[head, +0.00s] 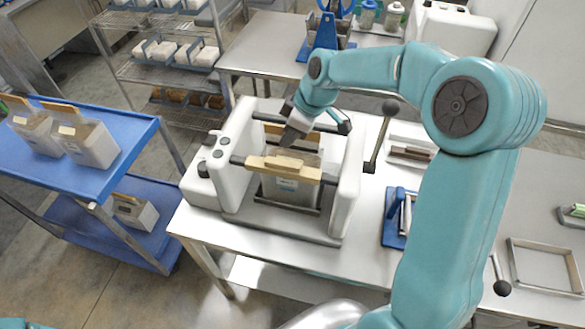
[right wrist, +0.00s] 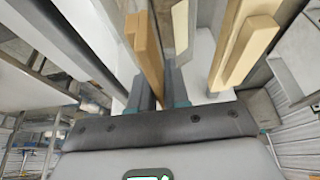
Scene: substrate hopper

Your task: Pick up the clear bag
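A clear bag (head: 290,190) with a small label hangs inside the white-sided hopper frame (head: 236,148). A pale wooden bar (head: 284,168) lies across its top. A second wooden bar (head: 300,134) lies behind it. My right gripper (head: 284,140) points down from above at the bag's top, between the bars. In the right wrist view, the fingers (right wrist: 160,88) reach toward one wooden bar (right wrist: 147,55), with another bar (right wrist: 245,45) to the right. My left gripper is out of view.
A blue cart (head: 125,142) at left carries more bags with wooden bars. A black-knobbed lever (head: 382,138) rises beside the hopper. Shelves (head: 165,75) stand behind.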

